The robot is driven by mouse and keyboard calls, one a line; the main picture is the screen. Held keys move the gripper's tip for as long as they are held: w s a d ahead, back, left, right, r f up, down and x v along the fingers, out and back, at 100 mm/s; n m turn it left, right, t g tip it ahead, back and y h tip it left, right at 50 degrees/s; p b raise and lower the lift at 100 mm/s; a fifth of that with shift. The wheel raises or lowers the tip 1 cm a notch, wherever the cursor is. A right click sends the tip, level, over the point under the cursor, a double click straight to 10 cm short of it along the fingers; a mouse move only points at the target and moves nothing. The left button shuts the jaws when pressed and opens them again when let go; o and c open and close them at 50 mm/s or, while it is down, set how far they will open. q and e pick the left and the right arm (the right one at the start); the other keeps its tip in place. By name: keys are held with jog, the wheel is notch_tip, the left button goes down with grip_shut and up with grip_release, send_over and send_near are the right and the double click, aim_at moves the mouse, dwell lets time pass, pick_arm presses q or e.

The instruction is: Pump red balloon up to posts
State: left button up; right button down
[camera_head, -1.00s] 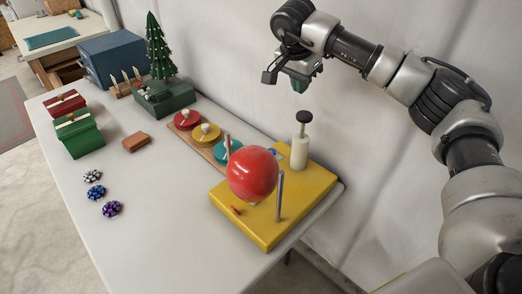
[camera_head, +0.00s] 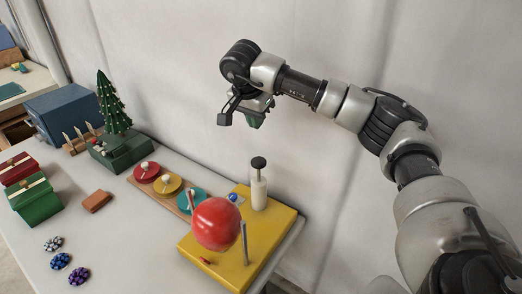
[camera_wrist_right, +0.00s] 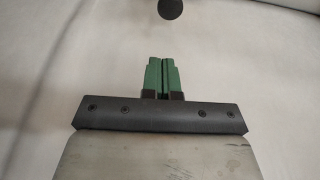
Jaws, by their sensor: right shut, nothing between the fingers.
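The round red balloon (camera_head: 216,224) sits over the yellow base (camera_head: 276,228), between two grey posts. Its top is above the top of the right post (camera_head: 244,246); the left post (camera_head: 190,217) is partly hidden behind it. A white pump cylinder (camera_head: 259,194) stands at the back of the base, with a black knob (camera_head: 258,163) raised on its rod. My right gripper (camera_head: 256,121) is shut and empty, its green fingertips above the knob and apart from it. In the right wrist view the closed fingers (camera_wrist_right: 162,78) point towards the knob (camera_wrist_right: 170,9). My left gripper is not in view.
Red, yellow and teal discs (camera_head: 168,185) lie on a wooden strip left of the base. A brown block (camera_head: 97,201), gift boxes (camera_head: 36,200), rosettes (camera_head: 60,261) and a small tree (camera_head: 112,103) stand further left. A white wall is close behind the table.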

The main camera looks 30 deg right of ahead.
jog(key=shift+w+f, duration=0.1)
jog(key=shift+f, duration=0.15)
jog(key=p, duration=0.4)
send_over(261, 169)
jog(key=a+x, duration=0.1)
jog(key=x, duration=0.6)
jog(key=s+a+f+x, duration=0.1)
jog(key=x, duration=0.3)
jog(key=shift+w+a+f, duration=0.1)
jog(key=shift+a+f, duration=0.1)
jog(key=shift+f, duration=0.7)
notch_tip(261, 169, down, 6)
jog(key=b, duration=0.4)
jog(key=shift+r+b, duration=0.1)
jog(key=shift+b, duration=0.3)
jog(key=shift+r, duration=0.1)
jog(key=shift+a, duration=0.1)
